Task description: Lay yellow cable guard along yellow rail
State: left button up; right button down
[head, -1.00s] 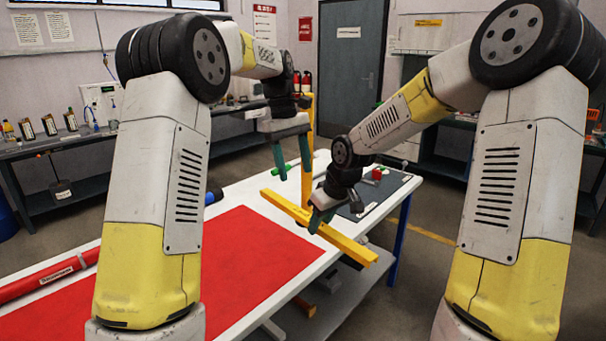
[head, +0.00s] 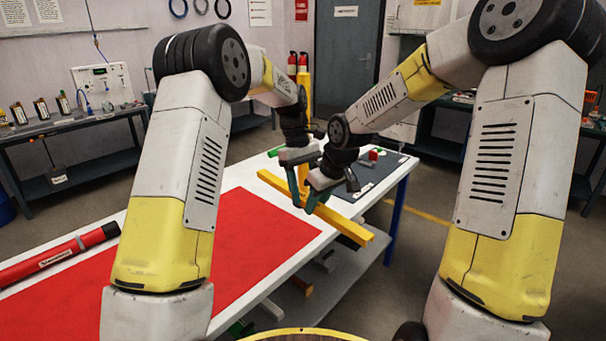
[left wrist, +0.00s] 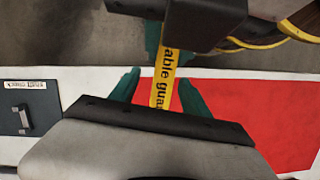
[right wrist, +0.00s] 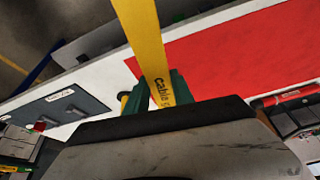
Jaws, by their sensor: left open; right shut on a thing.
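The cable guard (head: 345,228) is a long yellow bar held aslant over the table's near right edge. Black lettering on it shows in the left wrist view (left wrist: 165,88) and the right wrist view (right wrist: 147,45). My right gripper (head: 313,205) is shut on the guard near its middle. My left gripper (head: 297,197) is close beside it, open. In the left wrist view its green fingers (left wrist: 158,85) stand on either side of the guard, with gaps. A yellow upright (head: 304,92) stands behind the arms; I cannot tell whether it is the yellow rail.
A red mat (head: 255,240) covers the white table's (head: 240,177) near part. A dark grey mat (head: 362,178) with a red object (head: 375,154) is at the far right end. A red tube (head: 60,255) lies at the left. A green object (head: 275,152) lies at the far edge.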

pick_arm(q)
jog(key=shift+x, duration=0.9)
jog(key=shift+c, duration=0.2)
grip_shut()
pick_arm(e)
jog(key=c, duration=1.1)
grip_release()
jog(key=shift+a, duration=0.1)
jog(key=shift+o, duration=0.4)
